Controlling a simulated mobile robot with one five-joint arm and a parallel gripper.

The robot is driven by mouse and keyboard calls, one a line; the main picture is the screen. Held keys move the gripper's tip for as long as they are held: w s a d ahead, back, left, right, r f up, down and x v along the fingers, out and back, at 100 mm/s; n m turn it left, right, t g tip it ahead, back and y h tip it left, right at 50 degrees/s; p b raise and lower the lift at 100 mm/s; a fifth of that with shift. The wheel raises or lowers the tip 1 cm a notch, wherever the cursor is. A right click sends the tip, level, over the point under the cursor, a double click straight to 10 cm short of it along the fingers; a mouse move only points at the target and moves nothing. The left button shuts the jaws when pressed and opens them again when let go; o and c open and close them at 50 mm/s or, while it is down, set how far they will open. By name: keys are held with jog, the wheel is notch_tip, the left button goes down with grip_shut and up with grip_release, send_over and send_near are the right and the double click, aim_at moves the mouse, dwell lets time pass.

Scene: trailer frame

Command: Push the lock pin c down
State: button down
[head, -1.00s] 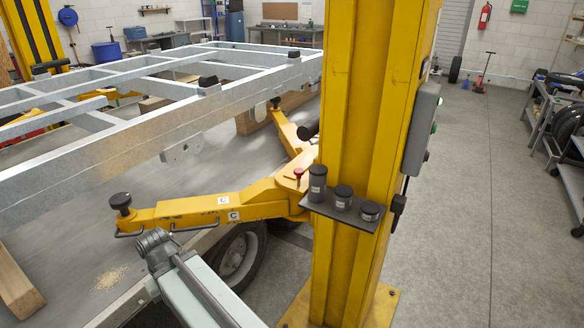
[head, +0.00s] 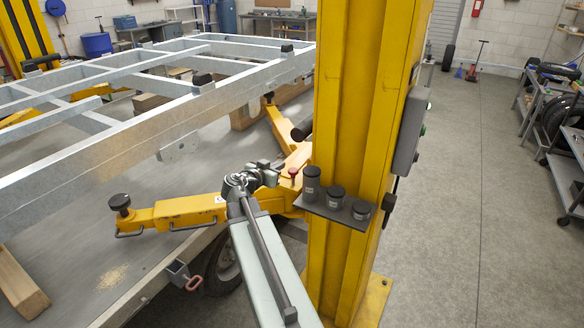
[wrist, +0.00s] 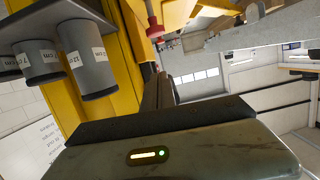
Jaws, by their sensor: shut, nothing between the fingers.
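The lock pin c is a small red knob (head: 293,171) standing on the yellow lift arm (head: 175,210), at its inner end close to the column. A white label, now partly covered by my arm, is on that lift arm. My gripper (head: 273,170) is just left of the pin at about its height in the head view. The wrist view is rolled over, with the red pin (wrist: 153,26) hanging at top centre, beyond the dark fingers (wrist: 158,88). The fingers are shut and empty. A gap shows between fingertips and pin.
The yellow column (head: 365,120) stands right of the pin. A small shelf (head: 340,210) with dark adapter cylinders (head: 312,184) juts out beside my gripper; they show close by in the wrist view (wrist: 85,55). The galvanised trailer frame (head: 150,130) lies left.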

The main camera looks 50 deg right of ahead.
jog(key=b, duration=0.3)
send_over(293, 176)
jog(key=f, duration=0.1)
jog(key=a+f, duration=0.1)
jog(key=f, duration=0.1)
jog(key=shift+s, duration=0.15)
notch_tip(293, 176, down, 3)
jog(key=b, duration=0.3)
jog(key=shift+a, duration=0.1)
jog(key=shift+f+b, duration=0.3)
jog(key=shift+f, duration=0.05)
notch_tip(293, 176, down, 4)
jog(key=b, duration=0.4)
jog(key=shift+s+a+r, duration=0.1)
jog(key=shift+s+r, duration=0.05)
jog(key=shift+r, duration=0.05)
